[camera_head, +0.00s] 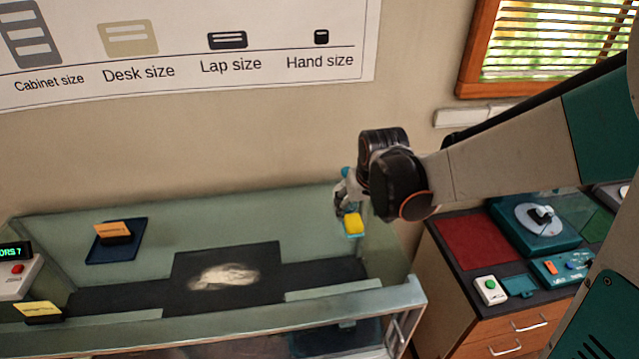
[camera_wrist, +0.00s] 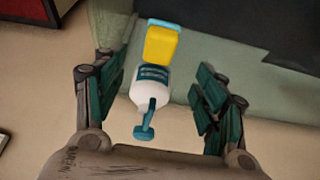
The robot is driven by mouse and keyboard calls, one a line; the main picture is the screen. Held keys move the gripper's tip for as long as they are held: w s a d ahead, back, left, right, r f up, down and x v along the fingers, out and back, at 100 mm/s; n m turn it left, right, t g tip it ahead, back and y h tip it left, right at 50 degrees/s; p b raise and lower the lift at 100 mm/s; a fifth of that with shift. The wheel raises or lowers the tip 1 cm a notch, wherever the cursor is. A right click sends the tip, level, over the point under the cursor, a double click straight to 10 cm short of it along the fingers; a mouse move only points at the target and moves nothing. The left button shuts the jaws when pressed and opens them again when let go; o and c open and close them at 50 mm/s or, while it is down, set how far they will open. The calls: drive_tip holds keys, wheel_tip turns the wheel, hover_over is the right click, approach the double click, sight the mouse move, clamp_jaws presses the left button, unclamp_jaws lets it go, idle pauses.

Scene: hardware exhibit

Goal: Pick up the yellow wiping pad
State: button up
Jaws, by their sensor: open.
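The yellow wiping pad (camera_head: 353,222) is a small yellow block with a teal edge, at the right end of the green-walled display case. In the wrist view the pad (camera_wrist: 160,45) lies ahead of my gripper, at the top centre. A white bottle with a teal top (camera_wrist: 152,84) appears between my gripper and the pad, in line with the space between the fingers. My gripper (camera_wrist: 157,78) is open, its two fingers spread to either side of the bottle. In the head view my gripper (camera_head: 346,196) is just above the pad and partly hides that area.
The display case (camera_head: 416,292) has a raised front rim and side wall. In it are a dark mat with a whitish smear (camera_head: 224,277) and a blue tray (camera_head: 134,250) with an orange-topped block. A cabinet with a red mat (camera_head: 474,241) and devices stands at right.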

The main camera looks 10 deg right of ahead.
sight(354, 220)
drive_tip(key=shift+b+x, duration=0.7)
drive_tip(key=shift+x, duration=3.8)
drive_tip(key=shift+d, duration=0.1)
drive_tip(key=c, duration=1.1)
drive_tip(key=shift+r, duration=0.2)
drive_tip(key=shift+r, duration=0.6)
wheel_tip(354, 220, up, 2)
drive_tip(key=shift+r+p, duration=0.2)
drive_tip(key=shift+p, duration=0.2)
drive_tip(key=s, duration=1.8)
drive_tip(key=shift+s+a+f, duration=0.15)
drive_tip(key=shift+a+f, duration=0.05)
